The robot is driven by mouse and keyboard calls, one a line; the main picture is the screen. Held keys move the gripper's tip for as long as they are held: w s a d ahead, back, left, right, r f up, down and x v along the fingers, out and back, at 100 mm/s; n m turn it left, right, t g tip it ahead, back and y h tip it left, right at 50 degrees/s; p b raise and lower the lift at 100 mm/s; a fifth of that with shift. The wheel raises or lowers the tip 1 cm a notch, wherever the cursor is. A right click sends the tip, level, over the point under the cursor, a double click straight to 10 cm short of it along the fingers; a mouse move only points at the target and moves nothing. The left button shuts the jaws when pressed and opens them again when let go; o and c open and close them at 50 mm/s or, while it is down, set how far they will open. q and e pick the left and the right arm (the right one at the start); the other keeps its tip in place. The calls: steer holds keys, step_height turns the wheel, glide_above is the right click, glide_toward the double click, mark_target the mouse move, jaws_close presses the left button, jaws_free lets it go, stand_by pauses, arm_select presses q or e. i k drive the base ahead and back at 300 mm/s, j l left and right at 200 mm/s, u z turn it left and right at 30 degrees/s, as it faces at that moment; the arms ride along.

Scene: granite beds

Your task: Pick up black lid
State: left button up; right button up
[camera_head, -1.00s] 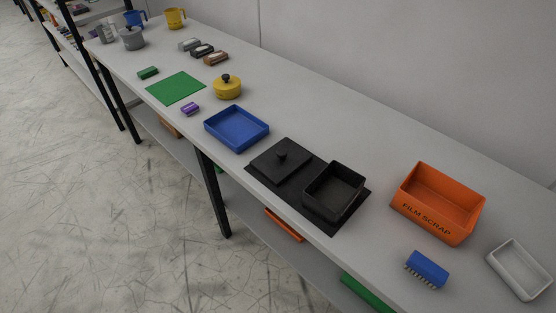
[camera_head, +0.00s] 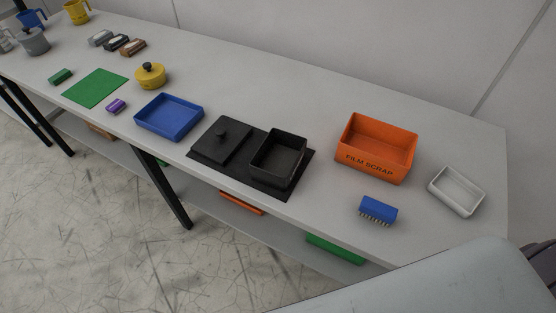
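An open black square box (camera_head: 278,155) stands on the right part of the same mat, close beside the lid. Neither of my grippers is in view, and nothing touches the lid.
A blue tray (camera_head: 169,117) is left of the lid. An orange FILM SCRAP bin (camera_head: 376,147), a blue brush (camera_head: 378,211) and a white dish (camera_head: 456,191) are to the right. A yellow lidded pot (camera_head: 151,76) stands farther left. The table's front edge is just before the mat.

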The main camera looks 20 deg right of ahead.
mark_target(220, 142)
steer(key=z, duration=0.35)
steer(key=i+j+z, duration=0.15)
steer(key=j+z, duration=0.8)
steer(key=j, duration=0.15)
